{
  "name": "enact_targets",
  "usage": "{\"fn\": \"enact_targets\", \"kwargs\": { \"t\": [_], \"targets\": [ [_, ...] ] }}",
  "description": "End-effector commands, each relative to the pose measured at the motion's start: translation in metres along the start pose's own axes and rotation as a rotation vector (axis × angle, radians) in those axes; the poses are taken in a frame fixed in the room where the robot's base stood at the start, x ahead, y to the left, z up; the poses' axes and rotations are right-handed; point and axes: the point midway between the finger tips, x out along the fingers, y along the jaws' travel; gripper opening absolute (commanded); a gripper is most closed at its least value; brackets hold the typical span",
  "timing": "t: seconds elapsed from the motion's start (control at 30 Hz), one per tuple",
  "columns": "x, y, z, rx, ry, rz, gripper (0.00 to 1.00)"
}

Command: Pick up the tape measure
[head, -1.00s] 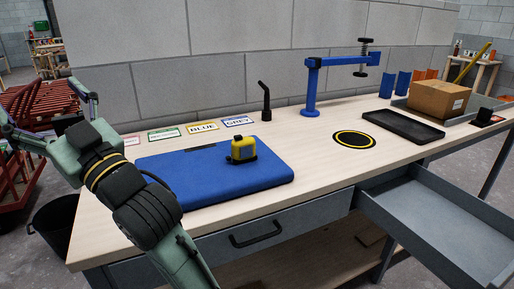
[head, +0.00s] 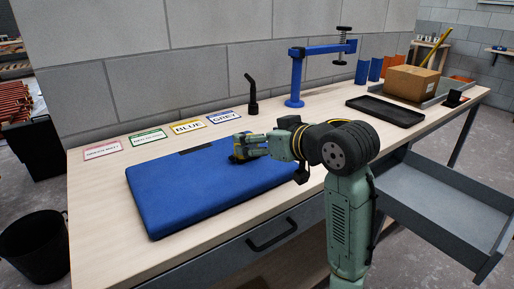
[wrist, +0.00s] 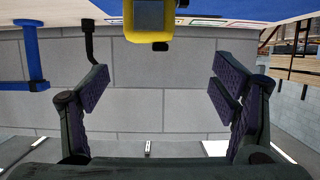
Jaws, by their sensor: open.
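The yellow and black tape measure (head: 238,151) sits on the blue mat (head: 175,195) on the workbench. In the head view my gripper (head: 255,148) is right beside it, on its right, and hides part of it. The wrist view appears upside down. There the tape measure (wrist: 150,22) is at the top centre, cut off by the frame edge. My gripper (wrist: 161,88) shows two dark fingers spread wide, open and empty. The tape measure lies between their lines but past the fingertips. Whether a finger touches it cannot be told.
Coloured label cards (head: 187,127) line the back of the bench. A black angled post (head: 252,95) and a blue clamp stand (head: 295,78) rise behind the mat. A black tray (head: 385,111) and a cardboard box (head: 411,82) are at right. An open grey drawer (head: 440,205) juts out at front right.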

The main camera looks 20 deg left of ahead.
Motion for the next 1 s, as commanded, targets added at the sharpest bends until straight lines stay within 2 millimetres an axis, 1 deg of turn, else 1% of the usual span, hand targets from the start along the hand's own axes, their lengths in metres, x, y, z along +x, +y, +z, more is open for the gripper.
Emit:
{"fn": "enact_targets", "kwargs": {
  "t": [0.03,0.1,0.17,0.4,0.5,0.67,0.9,1.0],
  "targets": [
    [-0.004,0.005,0.004,0.005,-0.018,0.005,0.8],
    [-0.006,0.008,0.008,0.008,-0.034,0.005,0.8],
    [-0.004,0.009,0.01,0.01,-0.042,0.005,0.8],
    [0.033,0.009,0.011,0.012,-0.044,0.003,0.8],
    [0.044,0.009,0.012,0.011,-0.043,0.004,0.8],
    [0.055,0.009,0.011,0.01,-0.043,0.005,0.8],
    [0.09,0.009,0.012,0.011,-0.043,0.004,0.8],
    [0.098,0.01,0.013,0.011,-0.042,0.005,0.8]
  ]
}}
